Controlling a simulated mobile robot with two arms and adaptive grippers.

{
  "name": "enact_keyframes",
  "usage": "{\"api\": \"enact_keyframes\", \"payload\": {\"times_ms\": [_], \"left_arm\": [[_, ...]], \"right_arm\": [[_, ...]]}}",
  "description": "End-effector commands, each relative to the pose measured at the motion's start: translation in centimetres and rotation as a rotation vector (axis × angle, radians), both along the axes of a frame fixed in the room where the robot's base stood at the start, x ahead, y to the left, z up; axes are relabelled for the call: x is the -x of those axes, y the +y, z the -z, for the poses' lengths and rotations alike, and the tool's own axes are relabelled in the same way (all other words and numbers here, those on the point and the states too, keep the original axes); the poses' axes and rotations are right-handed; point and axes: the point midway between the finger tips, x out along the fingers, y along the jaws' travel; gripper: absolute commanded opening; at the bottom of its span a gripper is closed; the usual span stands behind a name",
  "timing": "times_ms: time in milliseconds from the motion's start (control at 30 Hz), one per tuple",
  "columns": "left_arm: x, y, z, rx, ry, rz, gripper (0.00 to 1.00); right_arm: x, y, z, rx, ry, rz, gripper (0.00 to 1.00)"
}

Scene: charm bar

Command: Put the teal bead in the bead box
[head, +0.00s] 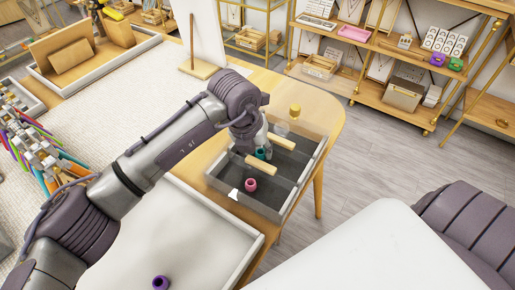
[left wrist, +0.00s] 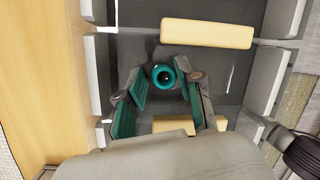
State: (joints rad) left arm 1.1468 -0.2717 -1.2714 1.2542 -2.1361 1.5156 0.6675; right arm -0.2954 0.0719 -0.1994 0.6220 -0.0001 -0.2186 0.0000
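The bead box (head: 283,213) is a grey tray with compartments and wooden bars at the table's right end. The teal bead (head: 262,153) is inside it in the head view, partly covered by my left gripper. In the left wrist view the teal bead (left wrist: 163,75) sits upright on the grey floor, its dark hole facing the camera. My left gripper (left wrist: 166,82) is open, one finger on each side of the bead, with small gaps showing. In the head view the left gripper (head: 259,146) reaches down into the box. My right gripper is not in view.
A pink bead (head: 250,184) stands in the box's near part. A yellow piece (head: 295,110) is by the far edge. A purple bead (head: 160,283) lies in the white tray (head: 190,240). A wooden bar (left wrist: 207,33) lies just beyond the teal bead.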

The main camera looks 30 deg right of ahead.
Motion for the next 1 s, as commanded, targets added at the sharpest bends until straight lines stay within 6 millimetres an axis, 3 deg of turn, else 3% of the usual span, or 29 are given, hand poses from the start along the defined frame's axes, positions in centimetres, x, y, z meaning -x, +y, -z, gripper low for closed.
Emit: {"api": "enact_keyframes", "payload": {"times_ms": [333,467,800,1000], "left_arm": [[0.0,0.0,-0.1,-0.001,-0.001,0.000,0.52],[0.0,0.1,-1.0,0.000,0.000,0.000,0.52],[0.4,2.0,-7.8,0.000,-0.004,0.000,0.52],[0.8,2.9,-10.8,-0.001,-0.001,0.001,0.52]], "right_arm": [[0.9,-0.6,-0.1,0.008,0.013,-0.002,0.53],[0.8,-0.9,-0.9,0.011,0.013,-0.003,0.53],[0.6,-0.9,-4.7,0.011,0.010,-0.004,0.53],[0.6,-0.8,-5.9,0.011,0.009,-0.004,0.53]]}}
